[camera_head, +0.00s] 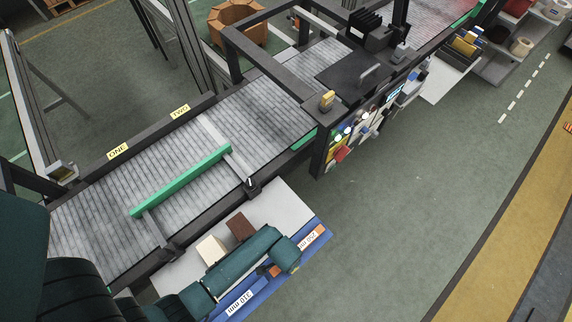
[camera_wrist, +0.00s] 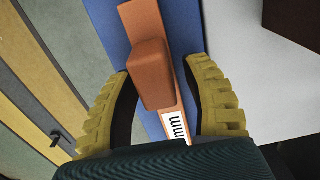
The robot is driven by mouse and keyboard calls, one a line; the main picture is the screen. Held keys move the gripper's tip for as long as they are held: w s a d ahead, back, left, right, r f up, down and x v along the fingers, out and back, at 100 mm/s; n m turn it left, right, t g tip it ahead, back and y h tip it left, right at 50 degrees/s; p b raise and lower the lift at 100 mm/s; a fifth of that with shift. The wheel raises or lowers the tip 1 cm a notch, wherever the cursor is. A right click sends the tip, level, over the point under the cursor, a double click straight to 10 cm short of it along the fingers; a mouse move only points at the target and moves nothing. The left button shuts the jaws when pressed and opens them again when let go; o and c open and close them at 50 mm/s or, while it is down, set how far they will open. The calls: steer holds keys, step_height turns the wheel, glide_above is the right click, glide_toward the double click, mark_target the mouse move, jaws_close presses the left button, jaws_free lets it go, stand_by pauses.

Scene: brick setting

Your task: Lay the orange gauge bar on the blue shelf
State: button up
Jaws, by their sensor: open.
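The orange gauge bar (camera_wrist: 180,72) lies along the blue shelf (camera_wrist: 108,28) in the wrist view, with a raised orange block (camera_wrist: 151,75) on it. A white label ending in "mm" is on the bar's near part. My gripper (camera_wrist: 158,68) is open, its yellow fingers on either side of the raised block, with a gap visible on the right. In the head view, the blue shelf (camera_head: 258,301) runs along the front edge of a pale table, and orange parts of the bar (camera_head: 275,270) show beside my dark green arm, which hides the rest. Whether the bar rests flat is hard to tell.
A cream block (camera_head: 211,250) and a brown block (camera_head: 241,227) stand on the pale table (camera_head: 276,203) behind my arm. A long green bar (camera_head: 181,181) lies over the grey conveyor (camera_head: 245,130). A dark frame with equipment rises at its far end. Open green floor lies to the right.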

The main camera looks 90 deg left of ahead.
step_height(320, 180, up, 12)
steer(key=shift+f+p, duration=0.2)
steer(key=shift+p, duration=0.7)
stand_by(0.6)
